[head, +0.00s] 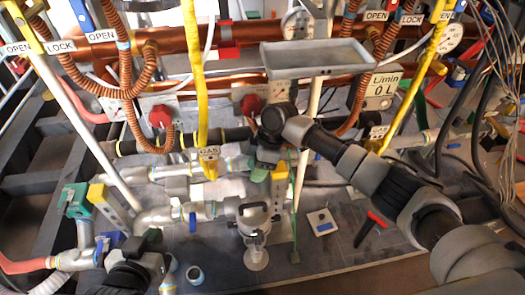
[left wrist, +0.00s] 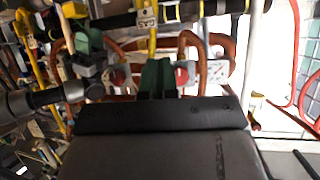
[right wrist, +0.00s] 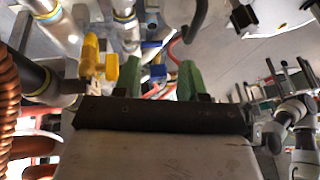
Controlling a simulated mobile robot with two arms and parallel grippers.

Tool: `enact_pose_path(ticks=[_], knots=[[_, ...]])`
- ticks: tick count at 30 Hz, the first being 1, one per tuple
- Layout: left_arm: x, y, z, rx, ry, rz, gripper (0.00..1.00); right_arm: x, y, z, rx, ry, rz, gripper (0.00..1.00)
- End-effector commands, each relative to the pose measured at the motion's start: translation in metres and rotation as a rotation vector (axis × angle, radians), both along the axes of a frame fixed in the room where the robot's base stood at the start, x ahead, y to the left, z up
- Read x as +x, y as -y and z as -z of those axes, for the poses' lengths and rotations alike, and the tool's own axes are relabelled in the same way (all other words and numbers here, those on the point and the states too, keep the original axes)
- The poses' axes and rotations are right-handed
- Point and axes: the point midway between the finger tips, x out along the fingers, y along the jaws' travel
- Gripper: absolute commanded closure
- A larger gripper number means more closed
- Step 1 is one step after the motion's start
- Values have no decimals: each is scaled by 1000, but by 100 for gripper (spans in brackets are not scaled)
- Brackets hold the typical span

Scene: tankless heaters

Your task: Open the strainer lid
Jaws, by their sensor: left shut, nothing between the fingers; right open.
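A silver upright fitting with a round top (head: 253,212), which looks like the strainer and its lid, stands low in the middle of the head view. The lid looks seated on it. My right gripper (head: 261,174) points down above and behind the fitting, apart from it. Its green fingers are spread and empty in the right wrist view (right wrist: 160,78). I cannot pick out the lid for certain there. My left gripper (head: 153,238) is at the lower left, apart from the fitting. Its green fingers are together and empty in the left wrist view (left wrist: 157,76).
Copper pipes, a yellow gas pipe (head: 199,95), red valves (head: 160,116) and a grey tray-like box (head: 315,58) stand behind. A yellow-topped valve (head: 278,188) is close to my right gripper. A small white square plate (head: 322,222) lies right of the fitting.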

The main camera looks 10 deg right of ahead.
Motion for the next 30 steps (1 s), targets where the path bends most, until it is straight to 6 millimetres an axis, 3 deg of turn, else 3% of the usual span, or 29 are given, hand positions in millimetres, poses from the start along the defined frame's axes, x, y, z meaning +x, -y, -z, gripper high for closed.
enact_pose_path(ticks=[3,12,30], knots=[[-13,-6,10,30,-127,-10,100,4,7,-21,1,2,0,59],[-37,-16,30,74,-326,-24,100,8,19,-47,1,0,0,59],[-40,-17,32,79,-351,-26,100,8,20,-49,0,-1,-1,59]])
